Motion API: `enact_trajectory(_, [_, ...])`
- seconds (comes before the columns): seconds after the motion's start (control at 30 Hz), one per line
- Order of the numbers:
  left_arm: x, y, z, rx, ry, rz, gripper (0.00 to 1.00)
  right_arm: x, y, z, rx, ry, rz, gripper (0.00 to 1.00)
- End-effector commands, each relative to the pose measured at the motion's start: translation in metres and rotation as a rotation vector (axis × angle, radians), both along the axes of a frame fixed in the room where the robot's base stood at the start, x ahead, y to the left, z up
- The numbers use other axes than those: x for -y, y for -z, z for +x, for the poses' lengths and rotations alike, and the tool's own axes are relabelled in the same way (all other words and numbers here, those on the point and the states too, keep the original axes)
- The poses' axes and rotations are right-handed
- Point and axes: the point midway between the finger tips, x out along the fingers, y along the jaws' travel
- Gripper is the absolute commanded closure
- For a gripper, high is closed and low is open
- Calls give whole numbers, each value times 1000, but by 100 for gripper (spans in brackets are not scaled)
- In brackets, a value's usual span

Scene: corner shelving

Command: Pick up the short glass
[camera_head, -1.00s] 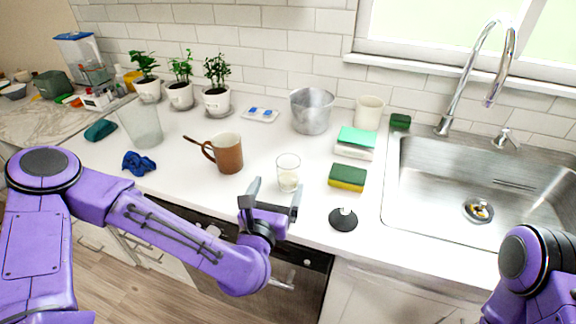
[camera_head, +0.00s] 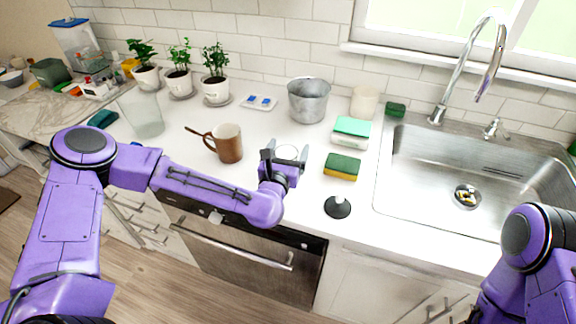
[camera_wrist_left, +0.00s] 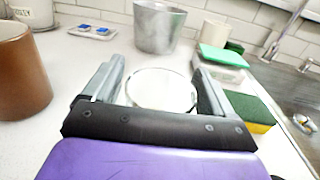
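The short glass (camera_head: 288,152) is clear and stands upright on the white counter, mostly hidden behind my left gripper in the head view. In the left wrist view the short glass (camera_wrist_left: 161,89) shows its round rim between the two fingers. My left gripper (camera_head: 286,152) is open, with one grey finger on each side of the glass. In the left wrist view the left gripper (camera_wrist_left: 158,88) has a visible gap at the left finger; contact at the right finger cannot be told. My right gripper is out of view; only my right arm shows.
A brown mug (camera_head: 229,143) stands left of the glass. A green and yellow sponge (camera_head: 342,166) lies to the right, with a black stopper (camera_head: 338,207) nearer the edge. A metal pot (camera_head: 309,100) stands behind. The sink (camera_head: 430,180) is farther right.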

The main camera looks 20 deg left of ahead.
Motion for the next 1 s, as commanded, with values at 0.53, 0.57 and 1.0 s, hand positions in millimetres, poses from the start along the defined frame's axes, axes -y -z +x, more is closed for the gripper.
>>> enact_trajectory(0.53, [1, -2, 0, 0, 2, -1, 76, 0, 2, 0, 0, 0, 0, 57])
enact_trajectory(0.57, [1, -3, 0, 0, 2, -1, 76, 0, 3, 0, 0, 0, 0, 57])
enact_trajectory(1.0, [7, -46, -12, 5, 3, -3, 76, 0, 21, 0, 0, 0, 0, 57])
